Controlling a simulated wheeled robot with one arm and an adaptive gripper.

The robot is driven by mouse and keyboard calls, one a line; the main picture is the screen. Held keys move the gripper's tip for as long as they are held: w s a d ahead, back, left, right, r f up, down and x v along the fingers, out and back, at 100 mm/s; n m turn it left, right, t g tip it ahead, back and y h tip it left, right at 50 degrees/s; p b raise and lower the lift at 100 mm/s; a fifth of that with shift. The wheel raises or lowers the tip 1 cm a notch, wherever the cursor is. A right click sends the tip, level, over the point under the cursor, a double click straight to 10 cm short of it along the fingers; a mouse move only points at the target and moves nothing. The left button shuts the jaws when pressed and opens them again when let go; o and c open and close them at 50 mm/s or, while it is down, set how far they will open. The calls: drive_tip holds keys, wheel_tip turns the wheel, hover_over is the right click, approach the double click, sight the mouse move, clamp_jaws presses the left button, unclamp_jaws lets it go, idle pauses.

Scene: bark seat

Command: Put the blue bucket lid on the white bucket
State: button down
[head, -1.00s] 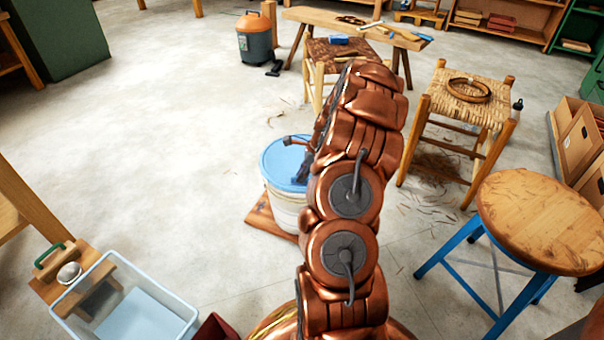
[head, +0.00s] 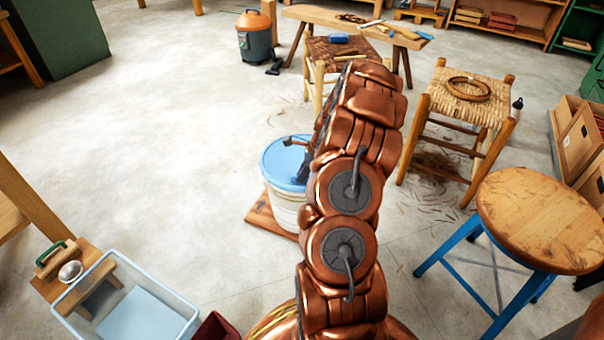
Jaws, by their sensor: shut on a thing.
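The white bucket (head: 287,212) stands on a wooden board on the floor, left of my arm. The blue bucket lid (head: 282,163) lies over the bucket's top and looks about level with the rim. My gripper (head: 297,160) is at the lid's right side, mostly hidden behind my copper arm, and is shut on the lid. The lid's right edge is hidden, so I cannot tell if it is seated all round.
A round wooden stool (head: 540,215) with blue legs stands at right. A woven stool (head: 465,100) is behind it. A clear plastic bin (head: 180,325) sits at lower left. The floor left of the bucket is clear.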

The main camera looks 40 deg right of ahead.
drive_tip(key=shift+f, duration=0.5)
idle(0.4)
drive_tip(key=c, duration=0.8)
unclamp_jaws()
drive_tip(key=shift+r+p, duration=3.5)
drive_tip(key=shift+p, duration=0.35)
